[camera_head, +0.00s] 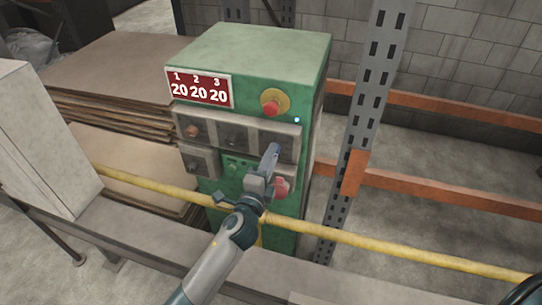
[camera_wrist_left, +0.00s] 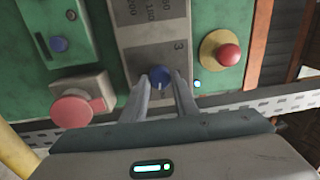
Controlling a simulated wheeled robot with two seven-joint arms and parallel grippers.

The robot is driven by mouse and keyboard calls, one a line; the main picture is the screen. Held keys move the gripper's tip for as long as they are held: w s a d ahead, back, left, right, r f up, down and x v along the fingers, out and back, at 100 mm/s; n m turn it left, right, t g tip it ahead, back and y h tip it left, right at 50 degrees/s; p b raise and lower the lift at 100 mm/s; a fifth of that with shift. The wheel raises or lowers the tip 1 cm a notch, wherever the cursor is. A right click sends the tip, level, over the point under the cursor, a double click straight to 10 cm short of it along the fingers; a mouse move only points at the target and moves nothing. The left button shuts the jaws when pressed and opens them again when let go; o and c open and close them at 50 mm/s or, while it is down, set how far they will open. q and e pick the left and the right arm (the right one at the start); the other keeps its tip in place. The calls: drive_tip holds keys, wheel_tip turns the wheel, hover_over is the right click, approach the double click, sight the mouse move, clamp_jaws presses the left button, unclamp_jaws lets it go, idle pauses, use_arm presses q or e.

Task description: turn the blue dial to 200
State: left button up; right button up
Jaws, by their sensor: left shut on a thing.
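The blue dial (camera_wrist_left: 160,76) sits on a grey plate marked 3, with printed numbers beside it, in the left wrist view. My left gripper (camera_wrist_left: 166,88) has one finger on each side of the dial and is shut on it. In the head view my left gripper (camera_head: 271,157) reaches the right end of the grey dial row, and its fingers hide most of the dial. The red display (camera_head: 199,88) on the green cabinet (camera_head: 255,55) reads 20 under 1, 2 and 3.
A red button on a yellow base (camera_head: 272,103) is above the dial row. A red knob (camera_head: 281,187) is close below my gripper. A yellow rail (camera_head: 385,250) crosses in front of the cabinet. A perforated steel post (camera_head: 370,110) stands to the right.

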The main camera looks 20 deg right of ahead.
use_arm(q)
drive_tip(key=m+p, duration=0.1)
drive_tip(key=m, duration=0.4)
drive_tip(key=shift+m, duration=0.3)
idle(0.4)
drive_tip(key=o, duration=1.1)
drive_tip(key=shift+c, duration=0.2)
drive_tip(key=shift+s, duration=0.1)
drive_tip(key=b+v, duration=0.3)
drive_tip(key=v, duration=1.4)
drive_tip(key=shift+a, duration=0.25)
